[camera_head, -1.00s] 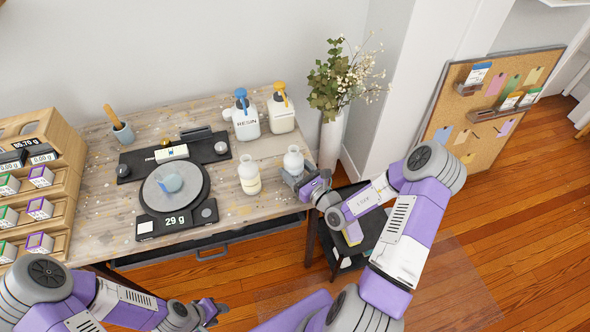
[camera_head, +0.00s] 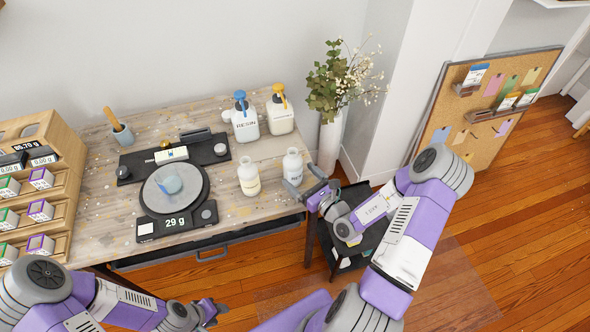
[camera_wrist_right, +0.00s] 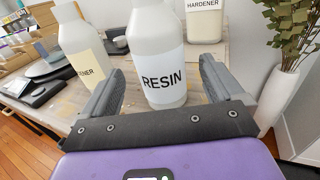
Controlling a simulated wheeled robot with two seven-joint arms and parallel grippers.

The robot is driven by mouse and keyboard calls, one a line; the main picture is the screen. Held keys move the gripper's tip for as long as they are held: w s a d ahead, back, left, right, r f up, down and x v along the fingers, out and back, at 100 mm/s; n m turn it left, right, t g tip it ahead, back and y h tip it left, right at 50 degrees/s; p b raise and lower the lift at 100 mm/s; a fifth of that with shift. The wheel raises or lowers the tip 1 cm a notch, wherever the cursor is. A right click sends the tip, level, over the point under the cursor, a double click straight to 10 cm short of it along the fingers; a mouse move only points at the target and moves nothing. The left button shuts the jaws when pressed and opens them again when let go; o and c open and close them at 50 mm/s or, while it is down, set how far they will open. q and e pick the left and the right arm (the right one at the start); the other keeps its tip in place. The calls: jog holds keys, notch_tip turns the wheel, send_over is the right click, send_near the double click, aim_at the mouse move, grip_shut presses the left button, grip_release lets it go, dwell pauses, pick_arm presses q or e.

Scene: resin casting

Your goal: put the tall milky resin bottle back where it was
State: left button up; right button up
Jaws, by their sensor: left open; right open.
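The tall milky resin bottle (camera_head: 293,167) stands upright near the front right of the table. In the right wrist view its RESIN label (camera_wrist_right: 163,83) faces me. My right gripper (camera_head: 304,180) is open just to the right of the bottle. In the wrist view its spread fingers (camera_wrist_right: 160,82) flank the bottle's lower part, with a gap on each side. A similar milky hardener bottle (camera_head: 249,178) stands to its left and also shows in the wrist view (camera_wrist_right: 80,45). My left gripper (camera_head: 208,312) is open and empty, low in front of the table.
A blue-pump resin jug (camera_head: 244,124) and yellow-pump hardener jug (camera_head: 280,115) stand behind. A plant vase (camera_head: 330,140) stands to the right. A wooden rack (camera_head: 62,165) is at the left.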

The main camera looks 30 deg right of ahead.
pick_arm(q)
jog(key=shift+r+p, duration=0.45)
jog(key=shift+r, duration=0.2)
pick_arm(e)
jog(key=s+d, duration=0.1)
jog(key=s, duration=0.7)
jog(key=shift+d, duration=0.1)
